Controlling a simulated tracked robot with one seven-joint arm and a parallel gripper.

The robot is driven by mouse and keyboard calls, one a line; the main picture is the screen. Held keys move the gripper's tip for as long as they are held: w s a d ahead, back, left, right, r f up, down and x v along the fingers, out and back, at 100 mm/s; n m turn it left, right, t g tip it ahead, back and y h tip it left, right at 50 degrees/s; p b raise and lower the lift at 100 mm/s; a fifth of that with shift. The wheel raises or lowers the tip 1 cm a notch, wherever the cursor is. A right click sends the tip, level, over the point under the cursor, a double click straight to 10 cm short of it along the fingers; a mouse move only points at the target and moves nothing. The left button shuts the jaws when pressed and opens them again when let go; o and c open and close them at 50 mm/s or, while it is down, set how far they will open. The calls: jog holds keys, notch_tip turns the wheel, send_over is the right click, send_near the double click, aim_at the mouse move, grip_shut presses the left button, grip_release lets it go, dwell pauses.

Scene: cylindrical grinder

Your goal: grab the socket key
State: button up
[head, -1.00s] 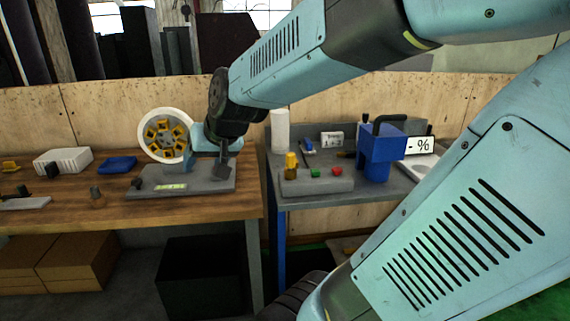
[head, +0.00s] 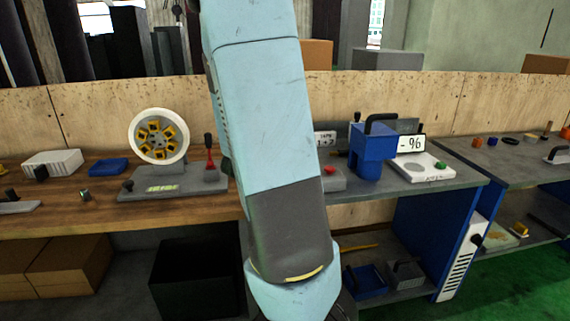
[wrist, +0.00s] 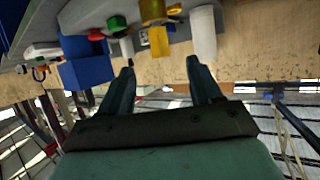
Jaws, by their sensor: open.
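I cannot make out for sure which item is the socket key. A red-handled upright tool (head: 210,158) stands on the grey base plate (head: 140,195) of the wheel device on the wooden bench. A blue block (head: 372,158) with a black bent handle (head: 381,118) stands on the grey bench to the right. My gripper (wrist: 160,68) is open and empty in the wrist view, its fingers apart. In the head view my arm hides the gripper.
A white-rimmed wheel (head: 158,137), a blue tray (head: 109,166) and a white block (head: 52,163) are on the wooden bench. A yellow part (wrist: 158,38) and a white cylinder (wrist: 203,34) show in the wrist view. A further bench (head: 500,160) stands right; green floor (head: 520,285) lies before it.

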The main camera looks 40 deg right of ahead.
jog(key=shift+h, duration=0.3)
jog(key=x, duration=0.6)
jog(key=s+x, duration=0.1)
jog(key=x, duration=0.2)
jog(key=shift+w+d, duration=0.1)
jog(key=shift+d, duration=0.15)
jog(key=shift+g, duration=0.3)
jog(key=shift+w+a+x, duration=0.1)
jog(key=shift+w+x, duration=0.1)
jog(key=shift+x, duration=1.1)
jog(key=shift+w+a+x, duration=0.1)
jog(key=shift+w+x, duration=0.1)
jog(key=shift+x, duration=1.1)
jog(key=shift+c, duration=0.3)
jog(key=c, duration=1)
